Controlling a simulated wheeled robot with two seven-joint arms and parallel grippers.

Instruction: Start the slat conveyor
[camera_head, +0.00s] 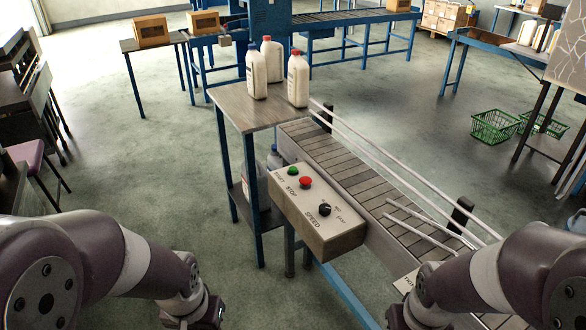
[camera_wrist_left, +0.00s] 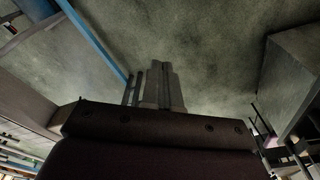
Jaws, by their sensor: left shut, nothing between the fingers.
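The slat conveyor (camera_head: 340,158) runs from the middle toward the lower right, with pale guide rails along it. A control box (camera_head: 310,212) is fixed to its near side. The box has a green button (camera_head: 293,171) at the START label, a red button (camera_head: 306,182) at STOP and a black SPEED knob (camera_head: 324,209). My left arm ends at the bottom edge, left of and below the box. My left gripper's fingers (camera_wrist_left: 157,85) are shut and empty over the floor in the left wrist view. My right gripper (camera_head: 397,318) is mostly cut off by the bottom edge, right of the box.
Green baskets (camera_head: 494,127) lie on the floor at right. A chair (camera_head: 25,158) is at left.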

